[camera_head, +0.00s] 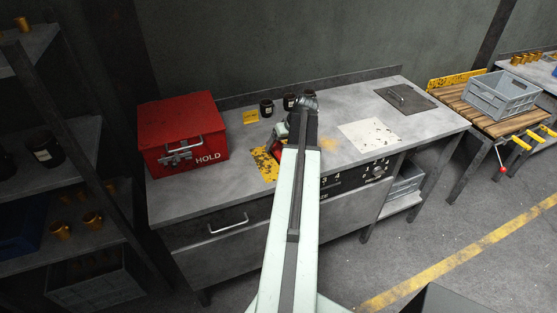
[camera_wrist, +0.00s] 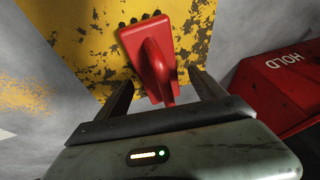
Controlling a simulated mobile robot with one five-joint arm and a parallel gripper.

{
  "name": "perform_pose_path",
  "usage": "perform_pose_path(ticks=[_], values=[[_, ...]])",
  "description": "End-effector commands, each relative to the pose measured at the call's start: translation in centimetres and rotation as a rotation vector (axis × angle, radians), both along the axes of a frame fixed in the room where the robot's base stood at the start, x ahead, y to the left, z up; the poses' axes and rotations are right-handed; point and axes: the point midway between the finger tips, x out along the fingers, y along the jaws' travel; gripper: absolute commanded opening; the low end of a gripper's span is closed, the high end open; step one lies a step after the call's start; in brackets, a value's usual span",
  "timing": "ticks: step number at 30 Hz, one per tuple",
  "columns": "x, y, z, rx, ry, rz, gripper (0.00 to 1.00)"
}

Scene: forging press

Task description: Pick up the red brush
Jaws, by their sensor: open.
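The red brush (camera_wrist: 158,62) is on a worn yellow patch (camera_wrist: 85,40) of the bench top in the wrist view. It has a broad end and a narrower red part pointing back towards my gripper. My gripper (camera_wrist: 162,82) is open, with one dark finger on each side of the brush's near part. I cannot tell whether either finger touches it. In the head view my gripper (camera_head: 280,132) is over the yellow patch (camera_head: 264,165), and my arm hides most of the brush.
A red HOLD box (camera_head: 185,120) stands left of my gripper on the grey bench (camera_head: 200,200). A white worn patch (camera_head: 370,135) and a dark plate (camera_head: 405,97) lie to the right, with bare bench between. A grey crate (camera_head: 500,95) stands further right.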

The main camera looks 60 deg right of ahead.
Motion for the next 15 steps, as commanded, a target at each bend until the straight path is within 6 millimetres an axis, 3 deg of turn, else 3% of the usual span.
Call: perform_pose_path(ticks=[1, 8, 11, 15], values=[[0.33, -0.11, -1.45, 0.000, 0.000, 0.000, 0.79], [0.50, -0.10, -1.18, 0.000, 0.000, -0.001, 0.79], [0.48, -0.11, -1.16, -0.001, 0.000, -0.001, 0.56], [0.47, -0.12, -1.16, 0.000, 0.000, -0.002, 0.17]])
